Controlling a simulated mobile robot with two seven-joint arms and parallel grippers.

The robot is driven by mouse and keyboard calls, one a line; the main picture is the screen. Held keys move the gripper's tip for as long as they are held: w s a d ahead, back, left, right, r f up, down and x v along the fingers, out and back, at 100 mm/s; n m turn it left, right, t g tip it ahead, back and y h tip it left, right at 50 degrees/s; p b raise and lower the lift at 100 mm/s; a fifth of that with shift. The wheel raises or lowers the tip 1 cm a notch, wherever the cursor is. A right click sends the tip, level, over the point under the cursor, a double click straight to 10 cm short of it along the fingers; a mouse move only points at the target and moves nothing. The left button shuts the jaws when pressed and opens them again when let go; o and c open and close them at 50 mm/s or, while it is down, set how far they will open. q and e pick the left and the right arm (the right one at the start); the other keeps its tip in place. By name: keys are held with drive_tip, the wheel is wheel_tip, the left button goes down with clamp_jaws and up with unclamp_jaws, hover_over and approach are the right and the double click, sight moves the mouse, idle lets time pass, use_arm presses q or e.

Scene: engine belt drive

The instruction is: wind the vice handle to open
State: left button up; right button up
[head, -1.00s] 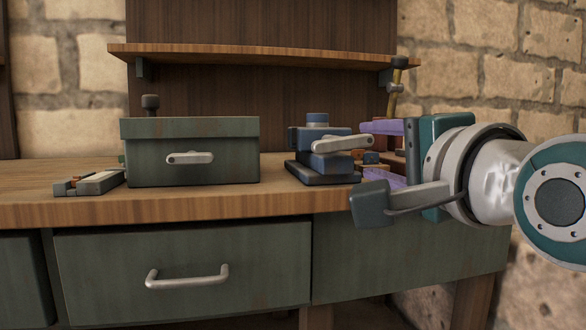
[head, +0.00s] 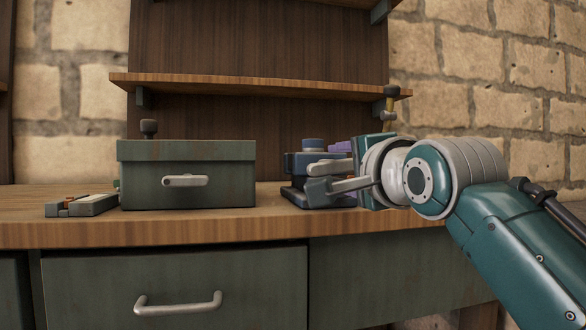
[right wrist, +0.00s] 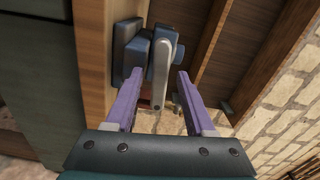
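The blue-grey vice (head: 312,143) stands on the bench, right of the green box. Its light grey handle (head: 326,168) faces the front. In the right wrist view the handle (right wrist: 160,75) hangs lengthwise from the vice (right wrist: 135,50), its lower end between my two purple fingers. My right gripper (right wrist: 158,80) is open, with a visible gap on each side of the handle. In the head view my right gripper (head: 340,148) is at the vice's right side, and my wrist hides part of it. My left gripper is not in view.
A green lidded box (head: 187,178) stands left of the vice. A small grey object with reddish parts (head: 82,205) lies farther left. A wooden shelf (head: 250,84) runs above. A drawer with a metal handle (head: 178,305) is below the bench top.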

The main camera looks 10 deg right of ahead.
clamp_jaws()
idle(0.5)
